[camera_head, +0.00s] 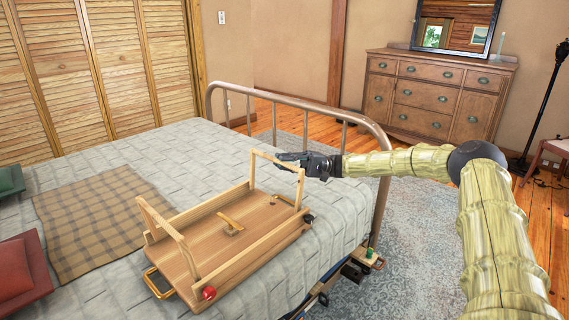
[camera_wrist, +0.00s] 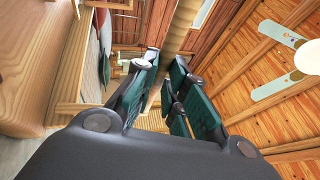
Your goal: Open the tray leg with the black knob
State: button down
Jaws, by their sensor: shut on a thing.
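A wooden bed tray (camera_head: 200,255) lies on the bed with its flat underside up. The leg by the black knob (camera_head: 308,218) is a light wood frame (camera_head: 252,168) standing up from the tray's right end. My gripper (camera_head: 284,160) is at this leg's top bar and shut on it. In the wrist view the green-padded fingers (camera_wrist: 167,85) close around the wooden bar (camera_wrist: 181,32). The other leg (camera_head: 160,225), near the red knob (camera_head: 209,293), also stands up, leaning somewhat. The exact hinge angle of either leg is hard to tell.
The bed (camera_head: 110,170) has a grey quilt and a plaid blanket (camera_head: 95,225). The metal footboard (camera_head: 300,108) rises behind and right of the tray, close to my arm. Red (camera_head: 20,275) and green (camera_head: 10,182) pillows lie at the left. A dresser (camera_head: 430,100) stands at the back.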

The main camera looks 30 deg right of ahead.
jog(key=c, duration=1.7)
grip_release()
jog(key=shift+f, duration=0.1)
jog(key=shift+d, duration=0.1)
jog(key=v, duration=1.2)
jog(key=shift+f, duration=0.1)
